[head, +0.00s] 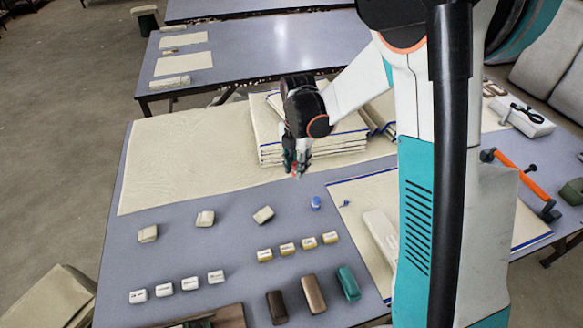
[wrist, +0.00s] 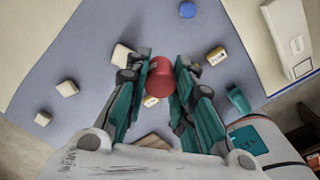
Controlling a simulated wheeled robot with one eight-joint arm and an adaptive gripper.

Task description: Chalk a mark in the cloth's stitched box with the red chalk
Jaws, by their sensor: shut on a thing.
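My gripper (head: 297,168) hangs above the blue-grey table, over the near edge of a large cream cloth (head: 190,158). In the wrist view its teal fingers (wrist: 160,78) are shut on the red chalk (wrist: 157,76), which shows between the fingertips. In the head view the chalk is mostly hidden by the fingers. A blue-edged cream cloth (head: 362,200) lies to the right, partly behind my arm. A small blue mark shows near its left edge. No stitched box can be made out on either cloth.
A blue chalk (head: 315,202) lies between the cloths. Several cream blocks (head: 205,218), yellow-white blocks (head: 287,248) and white blocks (head: 190,283) stand in front. Brown and teal blocks (head: 348,283) are nearer. A stack of folded cloths (head: 340,150) stands behind my gripper. A white device (head: 381,235) lies on the right cloth.

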